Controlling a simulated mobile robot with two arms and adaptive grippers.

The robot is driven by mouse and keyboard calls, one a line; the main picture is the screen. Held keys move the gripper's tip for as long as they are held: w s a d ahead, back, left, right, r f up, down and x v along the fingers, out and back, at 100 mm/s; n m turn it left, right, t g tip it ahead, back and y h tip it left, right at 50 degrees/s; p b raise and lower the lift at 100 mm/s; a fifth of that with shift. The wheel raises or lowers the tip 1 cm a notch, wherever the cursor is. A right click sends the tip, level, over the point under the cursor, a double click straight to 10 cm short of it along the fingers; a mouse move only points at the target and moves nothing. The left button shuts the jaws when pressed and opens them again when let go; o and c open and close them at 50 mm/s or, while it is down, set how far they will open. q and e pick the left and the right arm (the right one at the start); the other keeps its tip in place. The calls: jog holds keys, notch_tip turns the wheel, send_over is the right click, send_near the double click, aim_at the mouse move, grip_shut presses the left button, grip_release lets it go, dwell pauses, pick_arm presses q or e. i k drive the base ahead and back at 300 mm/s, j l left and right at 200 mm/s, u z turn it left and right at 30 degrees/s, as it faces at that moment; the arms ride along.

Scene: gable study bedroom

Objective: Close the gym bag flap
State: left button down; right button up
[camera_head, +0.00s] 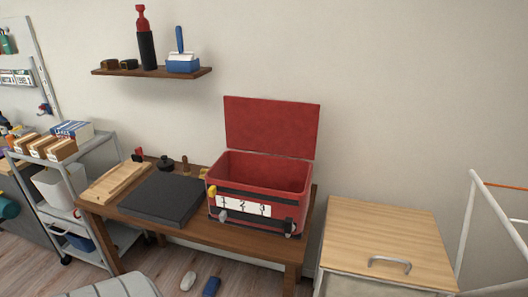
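The gym bag (262,177) is a red box-shaped bag with dark straps and a white label on its front. It stands on the right part of a wooden table. Its red flap (272,126) stands up at the back, open and nearly upright, and the dark inside of the bag shows. Neither of my grippers is in the head view.
The wooden table (187,227) also bears a black flat box (163,199) and a wooden board (117,182) left of the bag. A shelf (152,73) hangs above. A wooden-topped cabinet (387,236) stands at right, a grey cart (92,151) at left.

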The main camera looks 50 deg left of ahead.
aim_at(272, 126)
jog(key=u, duration=1.6)
